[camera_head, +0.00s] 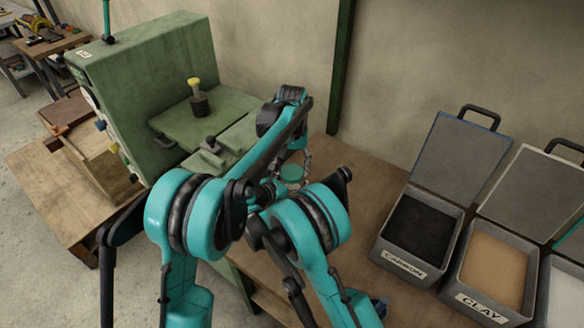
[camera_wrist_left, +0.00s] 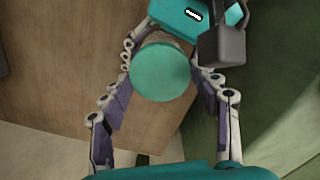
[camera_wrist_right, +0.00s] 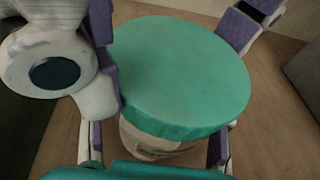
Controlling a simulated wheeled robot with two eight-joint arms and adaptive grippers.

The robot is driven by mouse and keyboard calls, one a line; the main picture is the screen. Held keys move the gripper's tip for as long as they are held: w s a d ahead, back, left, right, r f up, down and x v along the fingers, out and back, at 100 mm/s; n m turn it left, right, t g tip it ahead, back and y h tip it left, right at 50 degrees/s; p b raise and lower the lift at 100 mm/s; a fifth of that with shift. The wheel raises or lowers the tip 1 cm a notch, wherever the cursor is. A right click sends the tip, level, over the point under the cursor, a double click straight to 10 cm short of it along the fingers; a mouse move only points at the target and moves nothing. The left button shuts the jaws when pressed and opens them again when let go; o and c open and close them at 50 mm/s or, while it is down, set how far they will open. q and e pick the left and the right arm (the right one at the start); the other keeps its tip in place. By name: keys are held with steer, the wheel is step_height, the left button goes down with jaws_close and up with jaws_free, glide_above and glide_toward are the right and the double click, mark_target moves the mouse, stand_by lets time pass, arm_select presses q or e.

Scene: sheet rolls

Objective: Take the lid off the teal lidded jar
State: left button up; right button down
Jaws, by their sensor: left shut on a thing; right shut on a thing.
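The teal lidded jar has a round, flat teal lid (camera_head: 292,172), partly hidden by my arms in the head view. My left gripper (camera_wrist_left: 161,55) has a finger on each side of the lid (camera_wrist_left: 160,73) and is shut on it. In the right wrist view the lid (camera_wrist_right: 180,72) looks large and close. The pale jar body (camera_wrist_right: 158,146) shows just below its rim. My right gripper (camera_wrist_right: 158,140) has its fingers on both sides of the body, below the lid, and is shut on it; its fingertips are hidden. I cannot tell whether lid and body still touch.
A green machine (camera_head: 150,75) stands at the left of the wooden table (camera_head: 360,180). Grey open bins stand at the right, one labelled CARBON (camera_head: 405,263) and one labelled CLAY (camera_head: 482,302). Bare wood lies between the jar and the bins. My two arms are close together.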

arm_select(q)
steer(key=o, duration=1.3)
